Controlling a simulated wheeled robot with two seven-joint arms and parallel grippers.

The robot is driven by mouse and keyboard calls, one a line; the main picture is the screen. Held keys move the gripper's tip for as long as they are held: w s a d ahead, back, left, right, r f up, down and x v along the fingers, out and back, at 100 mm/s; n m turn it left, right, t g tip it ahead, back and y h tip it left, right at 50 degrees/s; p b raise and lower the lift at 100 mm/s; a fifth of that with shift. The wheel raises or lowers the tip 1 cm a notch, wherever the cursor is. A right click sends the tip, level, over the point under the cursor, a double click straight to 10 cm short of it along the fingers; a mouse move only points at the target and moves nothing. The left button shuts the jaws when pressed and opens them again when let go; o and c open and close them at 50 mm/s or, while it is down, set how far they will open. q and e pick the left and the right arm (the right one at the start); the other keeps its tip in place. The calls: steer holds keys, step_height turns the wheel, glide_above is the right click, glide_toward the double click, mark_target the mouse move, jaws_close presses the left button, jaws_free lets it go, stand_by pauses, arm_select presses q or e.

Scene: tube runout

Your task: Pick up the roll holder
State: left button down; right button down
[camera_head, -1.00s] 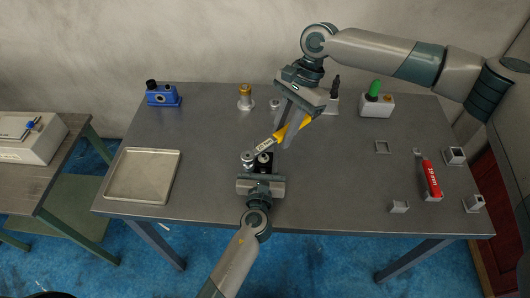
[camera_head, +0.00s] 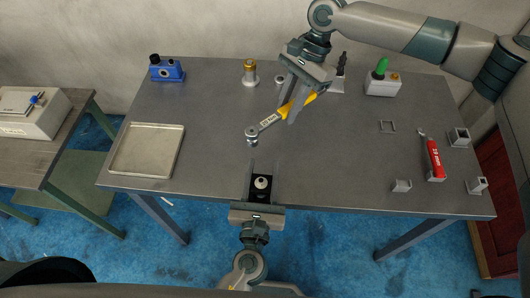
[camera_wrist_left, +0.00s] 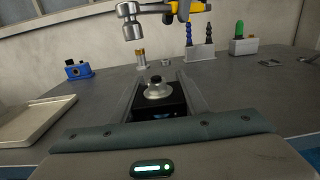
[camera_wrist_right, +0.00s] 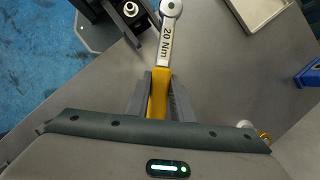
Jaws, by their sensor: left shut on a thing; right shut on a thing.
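A black block with a round silver top, which looks like the roll holder (camera_head: 261,194), is between the fingers of my left gripper (camera_head: 264,166). It is at the table's front edge in the head view; in the left wrist view the block (camera_wrist_left: 176,104) sits upright between both fingers. My left gripper is shut on it. My right gripper (camera_head: 286,112) is shut on the yellow handle of a torque wrench (camera_head: 268,122). In the right wrist view the wrench (camera_wrist_right: 165,45) is marked 20 Nm. Its silver socket head hangs above the table, apart from the block.
An empty metal tray (camera_head: 147,150) lies at left. A blue device (camera_head: 166,70), a brass-topped part (camera_head: 250,73) and a green-handled tool stand (camera_head: 382,83) line the back. A red 18 mm tool (camera_head: 434,160) and several small grey holders lie at right. The table's middle is mostly clear.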

arm_select(q)
steer(key=shift+s, duration=0.95)
steer(key=shift+w, duration=0.15)
steer(key=w+r, duration=0.1)
steer(key=w, duration=1.7)
steer(key=shift+d+r, duration=0.15)
steer(key=shift+r, duration=0.15)
steer(key=shift+f, duration=0.15)
steer(key=shift+f, duration=2.15)
steer(key=shift+s+f, duration=0.1)
steer(key=shift+f, duration=0.05)
